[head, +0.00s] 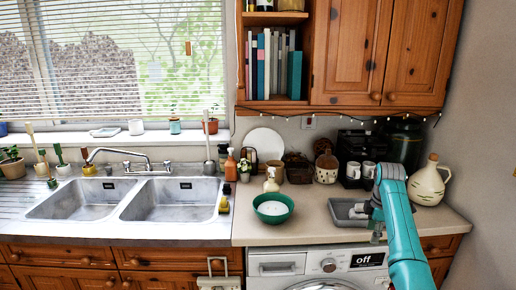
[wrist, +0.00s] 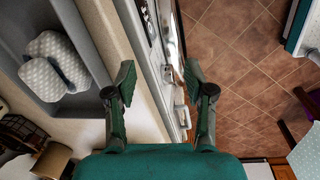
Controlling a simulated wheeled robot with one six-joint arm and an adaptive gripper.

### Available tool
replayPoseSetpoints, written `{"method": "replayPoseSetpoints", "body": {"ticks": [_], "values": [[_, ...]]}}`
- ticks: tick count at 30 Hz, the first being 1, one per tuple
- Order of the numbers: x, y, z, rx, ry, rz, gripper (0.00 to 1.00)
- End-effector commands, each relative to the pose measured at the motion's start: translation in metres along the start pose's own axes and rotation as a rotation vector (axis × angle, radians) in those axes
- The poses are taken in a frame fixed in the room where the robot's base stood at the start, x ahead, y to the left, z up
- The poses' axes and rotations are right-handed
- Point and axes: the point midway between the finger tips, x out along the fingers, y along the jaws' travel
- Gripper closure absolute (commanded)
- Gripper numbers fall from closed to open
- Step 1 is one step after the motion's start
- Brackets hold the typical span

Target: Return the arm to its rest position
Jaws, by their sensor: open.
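My teal arm (head: 400,230) reaches up from the lower right in the head view and bends down at its top over the right end of the counter. My gripper (head: 376,232) hangs at the counter's front edge, beside a grey tray (head: 340,212); the arm partly hides the tray. In the wrist view my gripper (wrist: 160,82) has its two fingers spread wide, with nothing between them. Below the gap are the counter edge and the appliance front. The grey tray (wrist: 17,48) shows at the left with a pale dimpled object (wrist: 55,65) in it.
A green bowl (head: 273,208) and a soap bottle (head: 271,180) stand left on the counter (head: 300,232). A cream jug (head: 428,182) stands close behind my arm. A washing machine (head: 300,268) is under the counter. Tiled floor (wrist: 235,50) lies open at the right in the wrist view.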

Motion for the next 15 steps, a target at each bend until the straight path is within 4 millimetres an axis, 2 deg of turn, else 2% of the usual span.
{"method": "replayPoseSetpoints", "body": {"ticks": [1,6,11,15], "values": [[0.024,-0.006,-0.004,0.017,0.0,0.011,0.47],[0.097,-0.028,-0.017,0.1,0.003,0.081,0.47],[0.158,-0.056,-0.029,0.179,0.014,0.149,0.47],[0.206,-0.086,-0.04,0.248,0.029,0.207,0.47]]}}
